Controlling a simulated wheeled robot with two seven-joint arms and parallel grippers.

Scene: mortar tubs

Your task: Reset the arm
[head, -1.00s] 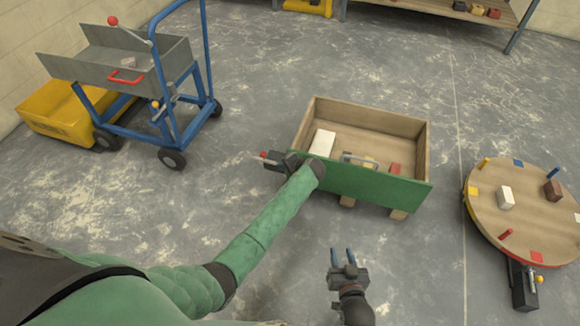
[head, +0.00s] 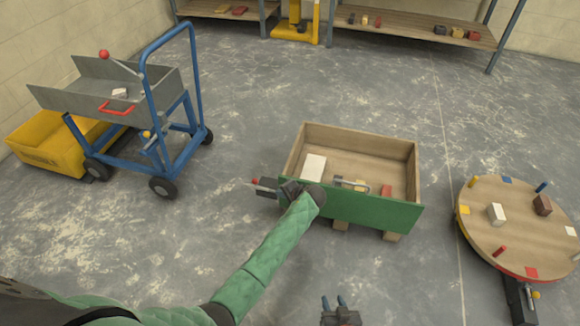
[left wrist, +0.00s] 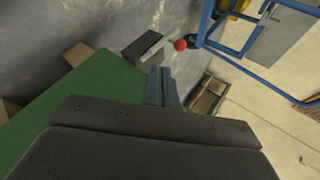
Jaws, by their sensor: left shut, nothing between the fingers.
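My left gripper (head: 290,190) is at the left front corner of a wooden box with a green front panel (head: 370,209). In the left wrist view, its blue-grey fingers (left wrist: 161,87) are together with nothing between them, beside the green panel (left wrist: 75,105). A dark block with a light lever and red knob (left wrist: 180,45) lies just beyond the fingers; I cannot tell whether they touch it. My right gripper (head: 335,303) is at the bottom edge of the head view. Its two blue fingers are apart and empty.
A blue cart with a grey trough (head: 115,98) stands left, by a yellow tub (head: 45,145). A round wooden turntable (head: 520,240) with small blocks stands right. Shelves (head: 410,27) line the back. The floor between is clear.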

